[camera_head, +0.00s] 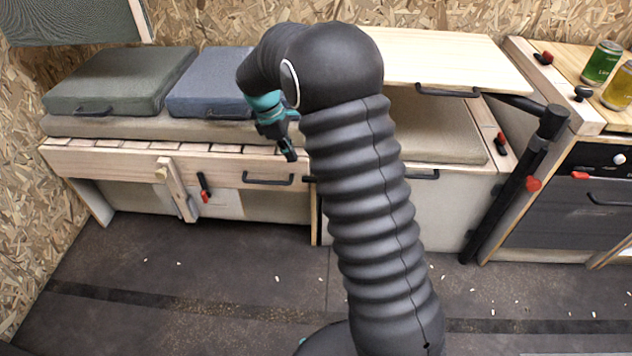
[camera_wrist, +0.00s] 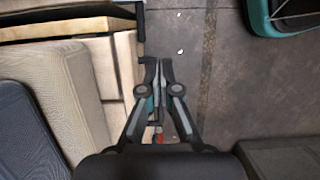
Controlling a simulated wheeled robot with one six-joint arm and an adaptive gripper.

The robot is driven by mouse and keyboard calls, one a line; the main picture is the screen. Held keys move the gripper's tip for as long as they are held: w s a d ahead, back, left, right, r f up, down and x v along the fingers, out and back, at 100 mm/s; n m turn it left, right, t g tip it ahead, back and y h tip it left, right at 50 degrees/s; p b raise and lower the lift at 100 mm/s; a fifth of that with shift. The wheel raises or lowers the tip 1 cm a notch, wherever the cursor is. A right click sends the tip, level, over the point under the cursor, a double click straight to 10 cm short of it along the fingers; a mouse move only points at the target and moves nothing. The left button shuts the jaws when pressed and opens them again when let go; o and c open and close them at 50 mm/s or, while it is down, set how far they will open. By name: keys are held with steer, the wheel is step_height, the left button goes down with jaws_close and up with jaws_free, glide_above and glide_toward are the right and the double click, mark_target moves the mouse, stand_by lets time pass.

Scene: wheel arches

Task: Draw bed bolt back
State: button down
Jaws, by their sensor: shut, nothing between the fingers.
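A small black part with a red end (camera_head: 205,192) sits on the front of the slatted wooden bed bench (camera_head: 115,160). It looks like the bed bolt, and whether it is drawn cannot be told. My gripper (camera_head: 291,156) points down by the bench's front edge, to the right of the bolt and apart from it. In the wrist view my gripper (camera_wrist: 158,68) has its fingers together and holds nothing. A red bit (camera_wrist: 151,134) shows there beside the fingers, mostly hidden.
A black handle (camera_head: 268,181) is on the bench front just below my gripper. A wooden leg (camera_head: 177,188) stands left of the bolt. Cushions (camera_head: 120,80) lie on the bench. A tabletop (camera_head: 450,65) on a black post (camera_head: 515,185) is at right.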

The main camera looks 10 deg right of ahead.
mark_target(301, 177)
steer(key=x, duration=0.9)
steer(key=shift+s+b, duration=0.1)
steer(key=shift+b, duration=0.2)
steer(key=shift+s+d+f, duration=0.2)
steer(key=shift+d+f, duration=0.1)
steer(key=shift+d, duration=0.35)
steer(key=shift+s+d+f, duration=0.2)
steer(key=shift+d+f, duration=0.05)
steer(key=shift+d, duration=0.45)
steer(key=shift+s+d+f, duration=0.2)
steer(key=shift+d+f, duration=0.1)
steer(key=shift+d, duration=0.35)
steer(key=d, duration=0.1)
steer(key=s+d, duration=0.1)
steer(key=d, duration=0.2)
steer(key=shift+s+d+p, duration=0.3)
steer(key=shift+d+p, duration=0.1)
steer(key=shift+d, duration=0.1)
